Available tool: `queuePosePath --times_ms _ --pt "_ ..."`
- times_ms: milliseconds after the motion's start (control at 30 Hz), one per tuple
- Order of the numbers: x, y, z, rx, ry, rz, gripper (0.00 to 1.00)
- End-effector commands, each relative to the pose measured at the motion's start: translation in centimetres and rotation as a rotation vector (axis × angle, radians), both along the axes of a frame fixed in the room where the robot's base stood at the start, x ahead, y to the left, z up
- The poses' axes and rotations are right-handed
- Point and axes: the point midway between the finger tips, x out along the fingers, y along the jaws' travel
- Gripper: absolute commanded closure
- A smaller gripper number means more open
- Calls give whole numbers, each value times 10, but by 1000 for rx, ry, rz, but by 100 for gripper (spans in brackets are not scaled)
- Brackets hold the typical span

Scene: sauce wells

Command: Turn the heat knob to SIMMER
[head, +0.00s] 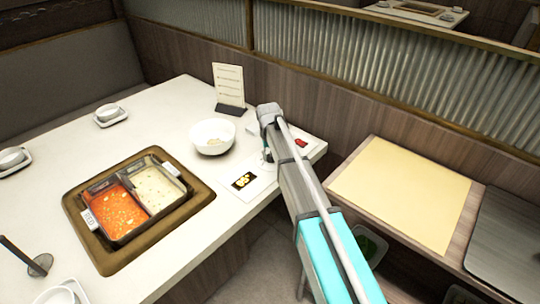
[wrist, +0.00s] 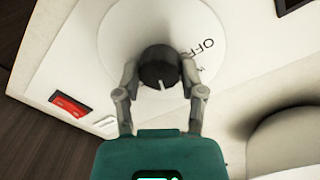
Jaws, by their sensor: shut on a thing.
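The heat knob (wrist: 157,66) is a dark round knob on a white dial plate (wrist: 120,30) in the wrist view. A small white pointer mark shows on its lower edge in the picture. The word OFF (wrist: 202,49) is printed to the right of the knob; no SIMMER label is readable. My gripper (wrist: 159,72) is shut on the knob, one finger on each side. In the head view my gripper (head: 267,154) is down at the table edge, and my arm hides most of the knob.
A white bowl (head: 212,136) and a menu stand (head: 229,88) are close behind. A divided pot with red and white broth (head: 118,210) sits left.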

Motion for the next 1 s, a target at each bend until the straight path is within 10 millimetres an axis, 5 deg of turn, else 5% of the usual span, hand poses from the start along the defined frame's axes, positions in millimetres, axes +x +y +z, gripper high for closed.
queuePosePath --times_ms 167,200,400,1000 --pt "0 0 0 0 -1 -1 96" --pt "0 0 0 0 -1 -1 46" --pt "0 0 0 0 -1 -2 13" --pt "0 0 0 0 0 -2 13"
